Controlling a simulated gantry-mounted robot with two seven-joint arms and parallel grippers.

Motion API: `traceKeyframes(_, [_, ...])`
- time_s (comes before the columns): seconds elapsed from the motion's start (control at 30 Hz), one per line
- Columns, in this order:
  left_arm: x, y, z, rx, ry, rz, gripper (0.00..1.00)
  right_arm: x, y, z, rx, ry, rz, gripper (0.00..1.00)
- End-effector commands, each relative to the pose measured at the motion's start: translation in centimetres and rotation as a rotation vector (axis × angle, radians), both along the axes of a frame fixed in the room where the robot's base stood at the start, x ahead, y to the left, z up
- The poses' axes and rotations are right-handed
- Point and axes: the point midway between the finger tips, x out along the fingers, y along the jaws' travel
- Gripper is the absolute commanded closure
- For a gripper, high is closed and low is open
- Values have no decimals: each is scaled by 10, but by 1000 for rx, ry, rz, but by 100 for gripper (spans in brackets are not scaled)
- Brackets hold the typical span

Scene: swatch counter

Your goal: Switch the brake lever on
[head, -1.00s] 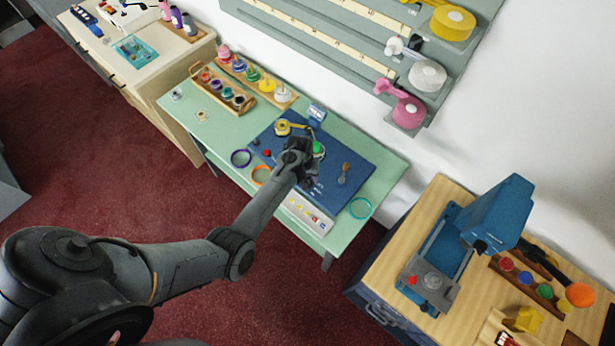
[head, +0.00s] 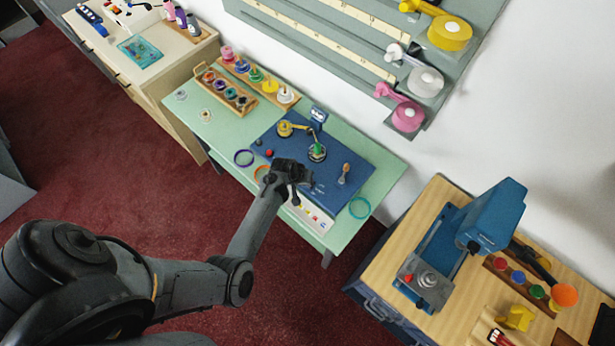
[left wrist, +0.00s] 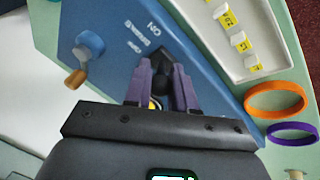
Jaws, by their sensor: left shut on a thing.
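The brake lever (left wrist: 172,88) shows in the left wrist view as a dark piece on the blue board (left wrist: 105,85), next to white lettering reading ON, BRAKE and OFF. My left gripper (left wrist: 167,82) has its purple fingers shut on the lever, one on each side. The fingers hide part of the lever, and its exact setting cannot be told. In the head view my left gripper (head: 302,178) is at the front part of the blue board (head: 330,185), and the lever is hidden there. My right gripper is not in view.
On the board stand a crank with a wooden handle (head: 344,172), a green-topped spindle (head: 317,152) and a yellow piece (head: 285,128). A white tray (left wrist: 225,50) with yellow-labelled pieces lies beside the board. Orange (left wrist: 276,98) and purple (left wrist: 292,133) rings lie on the green counter.

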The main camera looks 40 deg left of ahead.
Motion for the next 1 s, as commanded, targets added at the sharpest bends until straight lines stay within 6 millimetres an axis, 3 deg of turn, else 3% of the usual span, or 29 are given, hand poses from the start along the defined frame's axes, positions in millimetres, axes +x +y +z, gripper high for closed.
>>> traceKeyframes(0.3, [-1, 0, 0, 0, -12, 0, 100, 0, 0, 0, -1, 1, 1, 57])
traceKeyframes(0.33, [-1, 0, 0, 0, -12, 0, 72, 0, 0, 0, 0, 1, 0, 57])
traceKeyframes(0.47, [-1, 0, 0, 0, -11, 0, 53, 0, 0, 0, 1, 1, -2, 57])
traceKeyframes(1.0, [-3, 1, 7, 0, -10, 0, 51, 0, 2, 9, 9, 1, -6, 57])
